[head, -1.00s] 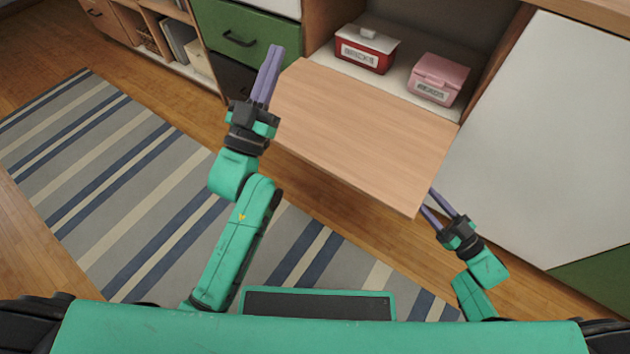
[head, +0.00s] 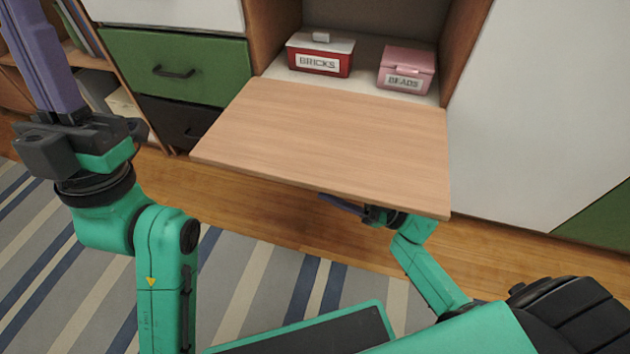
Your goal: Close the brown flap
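The brown flap (head: 325,140) is a light wood panel, hinged at the bottom of an open cabinet compartment. It is folded down and sticks out toward me, roughly level. My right gripper (head: 335,203) is under the flap's front edge, near its right part. The flap partly hides it, and I cannot tell whether its fingers are apart or touch the flap. My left gripper (head: 38,55) is raised at the far left, away from the flap, with its purple fingers pointing up. Its fingers overlap in this view, so their gap is unclear.
A red box labelled BRICKS (head: 320,62) and a pink box labelled BEADS (head: 406,72) stand inside the compartment, behind the flap. A green drawer (head: 165,68) is to the left, a white door (head: 545,110) to the right. A striped rug (head: 250,270) covers the floor.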

